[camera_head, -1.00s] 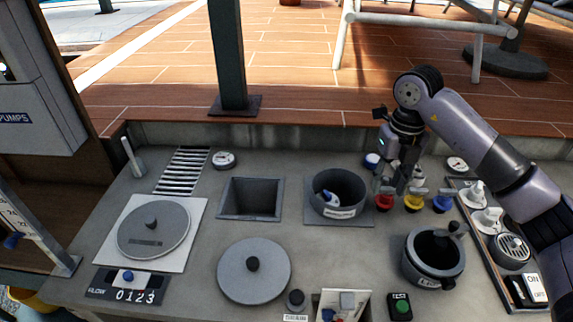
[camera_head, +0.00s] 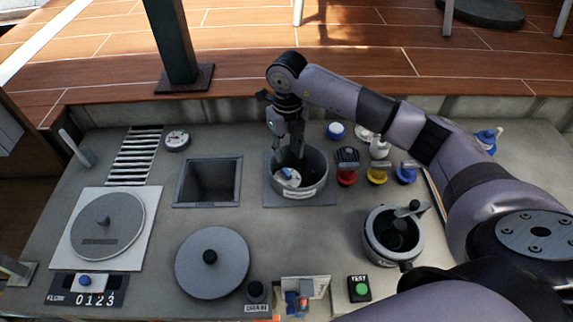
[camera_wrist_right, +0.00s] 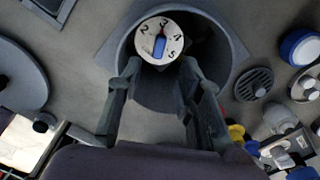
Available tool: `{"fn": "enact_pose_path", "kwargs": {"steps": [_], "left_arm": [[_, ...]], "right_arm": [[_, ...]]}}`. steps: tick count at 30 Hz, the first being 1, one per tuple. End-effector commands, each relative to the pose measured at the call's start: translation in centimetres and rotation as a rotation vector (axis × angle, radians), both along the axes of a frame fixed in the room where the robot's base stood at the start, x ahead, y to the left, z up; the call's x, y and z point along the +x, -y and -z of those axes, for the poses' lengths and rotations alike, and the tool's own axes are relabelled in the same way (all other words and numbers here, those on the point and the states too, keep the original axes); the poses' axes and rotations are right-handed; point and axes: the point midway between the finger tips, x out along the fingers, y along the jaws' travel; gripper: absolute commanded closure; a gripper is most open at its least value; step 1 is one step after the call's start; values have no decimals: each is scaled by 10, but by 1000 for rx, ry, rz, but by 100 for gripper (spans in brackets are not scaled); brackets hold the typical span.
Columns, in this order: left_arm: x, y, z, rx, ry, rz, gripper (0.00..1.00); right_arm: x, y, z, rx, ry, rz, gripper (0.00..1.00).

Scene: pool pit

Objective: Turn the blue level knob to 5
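The blue level knob (camera_wrist_right: 160,46) sits on a white round dial (camera_wrist_right: 172,24) inside a grey round pot (camera_head: 313,190). In the right wrist view the dial shows several numbers, including 3, 4 and 5, with a red mark near the top. The knob's exact setting is hard to tell. In the head view the dial (camera_head: 286,178) is small inside the pot. My right gripper (camera_wrist_right: 160,72) is open and empty, with its fingertips over the pot, just short of the knob, one to each side. It also shows above the pot in the head view (camera_head: 289,155). My left gripper is out of view.
Red (camera_head: 346,178), yellow (camera_head: 377,174) and blue (camera_head: 405,174) valves stand right of the pot. A square opening (camera_head: 181,182) lies left of it.

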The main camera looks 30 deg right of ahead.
Motion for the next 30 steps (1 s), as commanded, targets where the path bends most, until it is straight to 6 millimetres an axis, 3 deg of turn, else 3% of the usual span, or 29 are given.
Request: {"fn": "enact_pose_path", "kwargs": {"steps": [6,12,24,30], "left_arm": [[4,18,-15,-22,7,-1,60],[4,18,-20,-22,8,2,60],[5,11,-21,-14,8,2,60],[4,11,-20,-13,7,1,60]], "right_arm": [[-1,-1,44,2,-4,1,67],[0,-1,72,2,-2,1,67],[0,0,82,1,1,-1,67],[0,-1,81,1,1,0,79]]}}
